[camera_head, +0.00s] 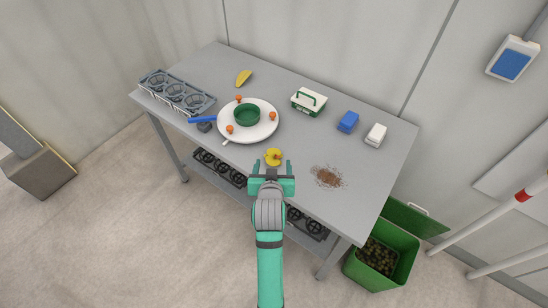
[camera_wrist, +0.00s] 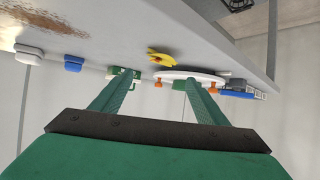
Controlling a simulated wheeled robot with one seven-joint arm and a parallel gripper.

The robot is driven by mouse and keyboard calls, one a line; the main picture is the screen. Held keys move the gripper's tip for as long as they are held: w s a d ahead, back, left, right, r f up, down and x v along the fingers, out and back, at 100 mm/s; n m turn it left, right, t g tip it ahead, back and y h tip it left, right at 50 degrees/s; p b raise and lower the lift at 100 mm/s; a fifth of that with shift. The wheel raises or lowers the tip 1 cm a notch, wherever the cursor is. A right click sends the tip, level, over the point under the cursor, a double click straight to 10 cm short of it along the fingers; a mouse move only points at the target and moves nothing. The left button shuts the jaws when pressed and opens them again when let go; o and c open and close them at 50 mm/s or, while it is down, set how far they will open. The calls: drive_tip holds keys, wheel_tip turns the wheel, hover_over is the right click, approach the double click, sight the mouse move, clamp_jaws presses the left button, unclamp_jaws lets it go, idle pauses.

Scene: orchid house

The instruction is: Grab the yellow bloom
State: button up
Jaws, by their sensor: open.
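The yellow bloom (camera_head: 273,157) lies on the grey table near its front edge, just in front of the white round plate. My gripper (camera_head: 270,168) is open and empty in the head view, close to the bloom on its near side. The bloom also shows in the wrist view (camera_wrist: 164,57), beyond the gap between my two green fingers (camera_wrist: 158,88). The fingers do not surround it. I cannot tell the exact height of the fingertips over the table.
The white plate (camera_head: 262,130) holds a green bowl (camera_head: 247,114) and orange pieces. Behind are a banana-like yellow item (camera_head: 243,78), a green-white box (camera_head: 308,102), a blue block (camera_head: 348,121) and a white block (camera_head: 375,134). Brown soil (camera_head: 327,177) lies right of the bloom. A rack (camera_head: 178,93) stands left.

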sight(274, 156)
drive_tip(key=shift+f+x, duration=0.25)
drive_tip(key=shift+x, duration=3.7)
drive_tip(key=shift+s, duration=0.1)
drive_tip(key=c, duration=0.5)
drive_tip(key=shift+s+d, duration=0.1)
drive_tip(key=c, duration=0.6)
